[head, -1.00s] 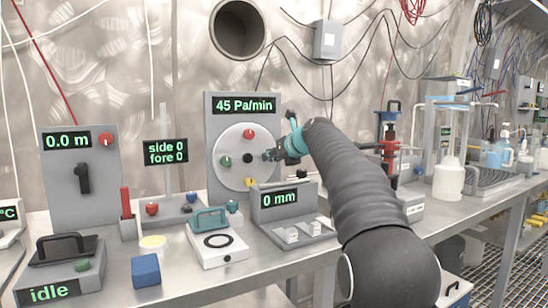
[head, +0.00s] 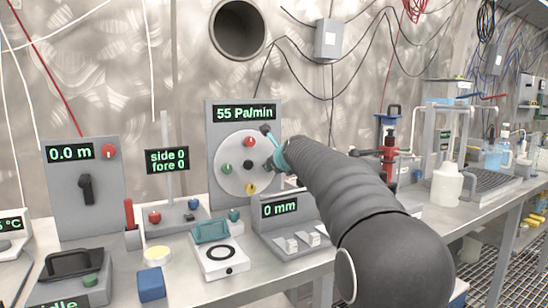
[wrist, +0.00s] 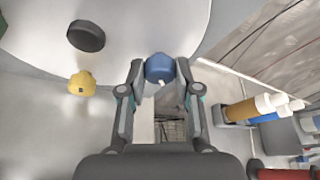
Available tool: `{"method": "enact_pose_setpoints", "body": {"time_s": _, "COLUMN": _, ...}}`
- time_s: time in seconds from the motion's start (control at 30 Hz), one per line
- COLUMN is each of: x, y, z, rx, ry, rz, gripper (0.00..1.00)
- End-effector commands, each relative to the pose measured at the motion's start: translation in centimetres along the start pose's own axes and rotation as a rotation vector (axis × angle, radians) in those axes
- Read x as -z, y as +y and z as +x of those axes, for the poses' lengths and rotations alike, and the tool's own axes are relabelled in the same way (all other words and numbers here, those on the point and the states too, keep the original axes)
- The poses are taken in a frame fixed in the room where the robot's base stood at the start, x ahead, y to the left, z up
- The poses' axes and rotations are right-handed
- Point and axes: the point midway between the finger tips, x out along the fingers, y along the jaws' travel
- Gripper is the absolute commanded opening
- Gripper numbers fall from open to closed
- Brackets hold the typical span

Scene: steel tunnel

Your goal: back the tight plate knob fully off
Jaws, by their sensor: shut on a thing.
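A round pale plate (head: 238,180) stands on a grey panel, with a red knob (head: 249,142) at the top, a green knob (head: 226,168) at the left, a yellow knob (head: 250,188) at the bottom and a dark hub in the middle. In the wrist view the yellow knob (wrist: 82,84) and dark hub (wrist: 86,36) lie to the left. My gripper (wrist: 160,72) is shut on the blue knob (wrist: 159,68) at the plate's right edge. In the head view my gripper (head: 272,152) hides that knob. I cannot tell how far its thread is engaged.
The panel's display (head: 244,113) reads 55 Pa/min. A grey stand with a 0 mm display (head: 281,208) is below the plate.

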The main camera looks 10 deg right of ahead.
Motion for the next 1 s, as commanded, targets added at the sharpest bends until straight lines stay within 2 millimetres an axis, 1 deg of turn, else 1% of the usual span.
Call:
{"method": "enact_pose_setpoints", "body": {"time_s": 0.03, "x": -0.3, "y": -0.1, "z": -0.2, "rx": 0.017, "ry": -0.001, "rz": -0.041, "gripper": 0.00}}
{"method": "enact_pose_setpoints", "body": {"time_s": 0.13, "x": -0.2, "y": 0.1, "z": -0.1, "rx": 0.053, "ry": -0.002, "rz": -0.127, "gripper": 0.00}}
{"method": "enact_pose_setpoints", "body": {"time_s": 0.5, "x": 0.6, "y": 0.8, "z": 0.3, "rx": 0.174, "ry": -0.007, "rz": -0.414, "gripper": 0.00}}
{"method": "enact_pose_setpoints", "body": {"time_s": 0.7, "x": 0.8, "y": 0.8, "z": 0.4, "rx": 0.236, "ry": -0.006, "rz": -0.558, "gripper": 0.00}}
{"method": "enact_pose_setpoints", "body": {"time_s": 1.0, "x": 0.4, "y": 0.7, "z": 0.2, "rx": 0.308, "ry": -0.004, "rz": -0.736, "gripper": 0.00}}
